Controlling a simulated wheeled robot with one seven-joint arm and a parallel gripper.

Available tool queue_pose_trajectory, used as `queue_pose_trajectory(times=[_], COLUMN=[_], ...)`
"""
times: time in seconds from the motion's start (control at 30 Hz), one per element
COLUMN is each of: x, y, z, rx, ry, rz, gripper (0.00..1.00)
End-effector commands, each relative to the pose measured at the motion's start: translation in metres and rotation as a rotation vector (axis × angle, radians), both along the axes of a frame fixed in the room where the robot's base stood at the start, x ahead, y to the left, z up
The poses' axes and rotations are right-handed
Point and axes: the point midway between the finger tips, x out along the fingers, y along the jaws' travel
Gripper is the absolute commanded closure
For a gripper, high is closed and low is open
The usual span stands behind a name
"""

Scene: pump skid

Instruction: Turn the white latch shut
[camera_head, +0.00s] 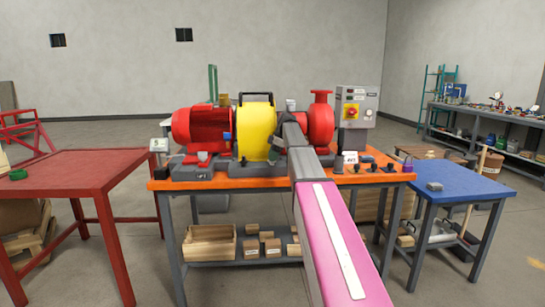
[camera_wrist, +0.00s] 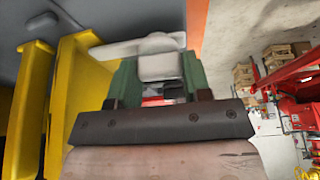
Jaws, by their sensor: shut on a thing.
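The white latch (camera_wrist: 158,42) shows in the wrist view, with a rounded hub and an arm reaching left towards the yellow guard (camera_wrist: 80,70). My gripper (camera_wrist: 158,78) has green fingers on either side of the latch's pale block and is shut on it. In the head view the yellow guard (camera_head: 256,125) stands in the middle of the pump skid, and my gripper is at its right side, mostly behind my arm. The latch cannot be made out in the head view.
A red motor (camera_head: 202,130) is left of the guard and a red pump (camera_head: 320,120) right of it, on an orange bench (camera_head: 225,183). A grey control box (camera_head: 356,108) stands behind. A red table (camera_head: 85,168) is left, a blue table (camera_head: 465,183) right.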

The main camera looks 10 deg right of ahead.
Motion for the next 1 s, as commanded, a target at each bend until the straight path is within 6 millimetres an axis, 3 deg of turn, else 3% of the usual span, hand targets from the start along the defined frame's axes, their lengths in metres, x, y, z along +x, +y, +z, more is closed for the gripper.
queue_pose_trajectory(times=[0.63, 0.67, 0.73, 1.0], x=[0.0004, 0.0004, 0.0004, 0.0004], y=[0.0000, 0.0000, 0.0000, -0.0001], z=[0.0004, 0.0004, 0.0004, 0.0004], rx=[0.000, 0.000, 0.000, 0.000], ry=[0.000, 0.000, -0.001, 0.000], rz=[0.055, 0.055, 0.055, 0.053], gripper=[0.98, 0.52, 0.30, 0.30])
